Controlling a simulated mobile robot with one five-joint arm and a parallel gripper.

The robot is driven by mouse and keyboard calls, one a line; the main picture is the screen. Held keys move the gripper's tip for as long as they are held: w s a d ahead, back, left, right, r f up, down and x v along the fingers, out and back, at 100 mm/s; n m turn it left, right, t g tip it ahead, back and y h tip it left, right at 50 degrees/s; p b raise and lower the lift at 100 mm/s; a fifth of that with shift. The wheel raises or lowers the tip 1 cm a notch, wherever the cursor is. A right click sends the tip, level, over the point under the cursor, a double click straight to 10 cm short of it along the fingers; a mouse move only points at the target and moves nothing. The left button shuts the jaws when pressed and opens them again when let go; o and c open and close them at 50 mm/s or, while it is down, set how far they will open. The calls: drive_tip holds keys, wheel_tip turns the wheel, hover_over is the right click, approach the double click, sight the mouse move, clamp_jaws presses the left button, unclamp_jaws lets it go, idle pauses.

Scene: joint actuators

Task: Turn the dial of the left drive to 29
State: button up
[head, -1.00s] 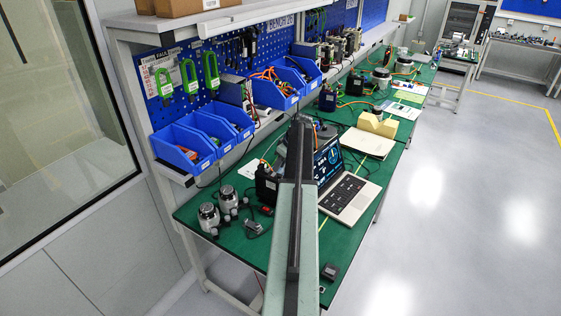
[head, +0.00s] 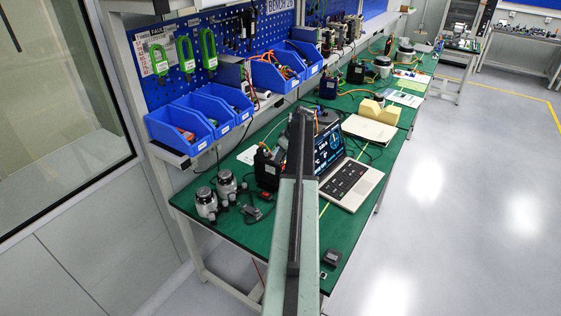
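A black drive box (head: 266,171) stands on the green bench, left of my arm and beside the laptop. Its right side is partly covered by my arm. Two silver-and-black cylindrical units, one in front (head: 205,204) and one behind it (head: 227,184), stand at the bench's left edge. More dark boxes, such as one at the back (head: 328,88), stand farther along the bench. I cannot tell which is the left drive, and no dial setting is readable. My arm reaches forward over the bench, but I cannot make out my gripper's fingers at its far end.
An open laptop (head: 350,186) sits right of my arm. Small parts and cables (head: 250,212) lie near the front, and a small grey block (head: 332,257) lies at the right edge. The floor on the right is clear.

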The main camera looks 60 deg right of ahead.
clamp_jaws()
drive_tip(key=m, duration=0.2)
drive_tip(key=m+h, duration=0.2)
drive_tip(key=m, duration=0.1)
drive_tip(key=shift+a+m+g, duration=0.3)
drive_tip(key=m+h, duration=0.1)
drive_tip(key=m, duration=0.2)
drive_tip(key=m+g+h, duration=0.1)
drive_tip(key=m, duration=0.1)
drive_tip(key=shift+w+a+m, duration=0.1)
drive_tip(key=shift+w+m, duration=0.1)
drive_tip(key=shift+m, duration=0.2)
drive_tip(key=shift+m+g, duration=0.3)
